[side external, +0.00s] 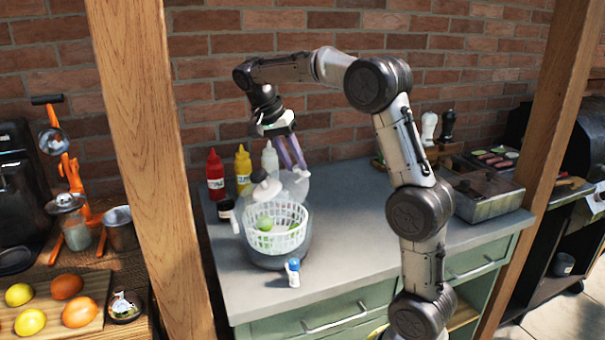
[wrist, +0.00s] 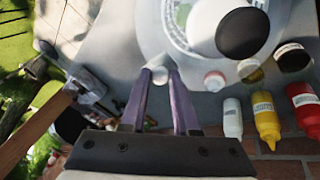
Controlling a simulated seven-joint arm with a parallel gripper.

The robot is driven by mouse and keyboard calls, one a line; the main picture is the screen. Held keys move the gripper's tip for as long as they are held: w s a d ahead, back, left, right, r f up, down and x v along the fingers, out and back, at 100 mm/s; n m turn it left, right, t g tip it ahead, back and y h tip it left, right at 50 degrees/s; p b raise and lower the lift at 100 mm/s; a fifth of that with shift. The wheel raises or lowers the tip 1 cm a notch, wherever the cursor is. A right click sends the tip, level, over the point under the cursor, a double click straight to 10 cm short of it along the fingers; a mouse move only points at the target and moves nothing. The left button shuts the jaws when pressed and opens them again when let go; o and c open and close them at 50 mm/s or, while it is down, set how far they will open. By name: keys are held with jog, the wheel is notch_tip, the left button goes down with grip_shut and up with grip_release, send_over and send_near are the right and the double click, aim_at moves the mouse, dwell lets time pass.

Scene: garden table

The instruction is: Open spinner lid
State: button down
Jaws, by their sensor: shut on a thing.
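The salad spinner has a grey bowl (side external: 262,258) with a white basket (side external: 290,238) and a green item (side external: 265,223) inside it. Its clear lid (side external: 297,184) shows behind the basket, apparently tilted up, with a white part and knob (side external: 266,188) on its left. In the wrist view the lid's dark knob (wrist: 242,34) is at upper right. My gripper (side external: 297,166) has purple fingers pointing down at the lid's right, far edge. In the wrist view the fingertips (wrist: 162,70) are close together on a small pale part at the rim. The exact contact is hard to make out.
Red (side external: 215,174), yellow (side external: 243,168) and white (side external: 270,160) bottles stand behind the spinner, near the brick wall. A small blue-capped bottle (side external: 293,272) stands in front. A metal tray (side external: 487,200) is at the right. The counter (side external: 350,240) between is clear.

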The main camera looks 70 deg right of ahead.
aim_at(278, 183)
jog(key=shift+w+a+r+g+h, duration=0.55)
jog(key=shift+w+a+r, duration=0.2)
jog(key=shift+r, duration=0.2)
jog(key=shift+w+a+r+g+h, duration=0.55)
jog(key=shift+w+a+r, duration=0.15)
jog(key=shift+r, duration=0.25)
